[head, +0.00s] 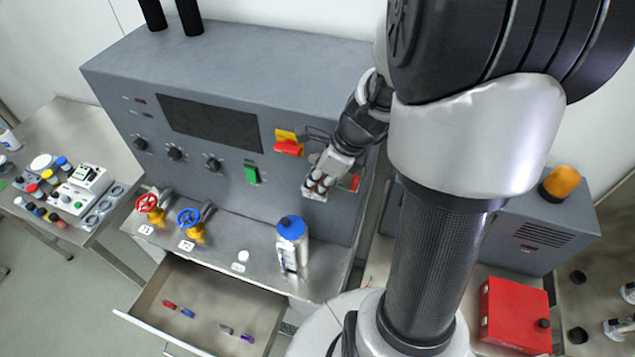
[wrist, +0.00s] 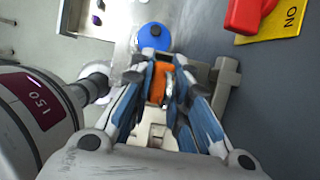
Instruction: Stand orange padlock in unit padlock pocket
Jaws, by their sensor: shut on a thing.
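The orange padlock (wrist: 157,84) is between the fingers of my gripper (wrist: 163,63) in the wrist view, and my gripper is shut on it. The fingers hide part of the padlock. In the head view my gripper (head: 318,182) is at the right part of the grey unit's front face, and the padlock cannot be made out. A pale grey bracket-like part (wrist: 226,82), perhaps the padlock pocket, shows just right of the fingers in the wrist view. I cannot tell whether the padlock touches it or is inside it.
A red switch handle (head: 288,147) on a yellow plate is up-left of my gripper. A blue-capped bottle (head: 292,245) stands on the ledge below. Red and blue valve wheels (head: 189,217) stand farther left. An open drawer (head: 205,300) holds several small coloured items.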

